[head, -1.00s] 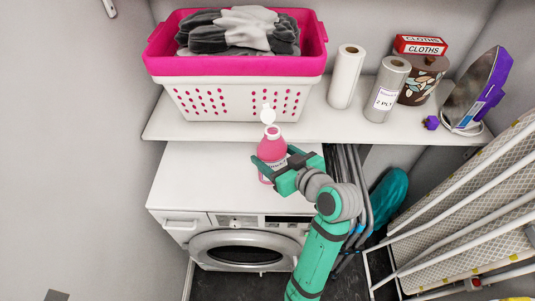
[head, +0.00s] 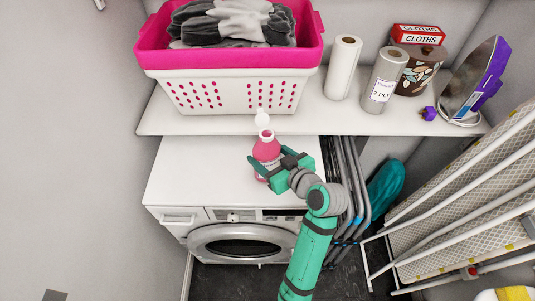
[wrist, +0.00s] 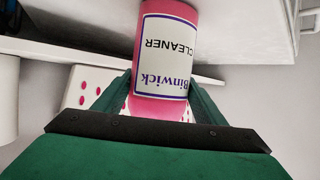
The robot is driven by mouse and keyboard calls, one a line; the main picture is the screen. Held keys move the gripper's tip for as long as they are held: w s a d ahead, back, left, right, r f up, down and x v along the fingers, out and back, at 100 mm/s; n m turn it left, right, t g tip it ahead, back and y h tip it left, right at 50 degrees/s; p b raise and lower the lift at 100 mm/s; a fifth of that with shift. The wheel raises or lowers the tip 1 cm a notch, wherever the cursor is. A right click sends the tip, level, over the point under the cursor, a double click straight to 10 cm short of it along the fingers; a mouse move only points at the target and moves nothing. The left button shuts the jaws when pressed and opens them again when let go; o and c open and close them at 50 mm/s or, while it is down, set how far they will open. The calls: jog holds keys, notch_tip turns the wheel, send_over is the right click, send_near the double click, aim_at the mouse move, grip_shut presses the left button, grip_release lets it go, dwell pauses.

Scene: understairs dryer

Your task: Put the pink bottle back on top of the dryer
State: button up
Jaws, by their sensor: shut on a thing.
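A white shelf (head: 215,126) runs above and behind the dryer, close to the bottle's top. On it stand a pink and white laundry basket (head: 237,92), paper rolls (head: 383,75), a tin and an iron (head: 475,85). Folded grey poles and an ironing board crowd the right. The dryer top's left is clear.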

jog(key=o, duration=1.6)
jog(key=shift+f, duration=0.1)
jog(key=shift+c, duration=0.2)
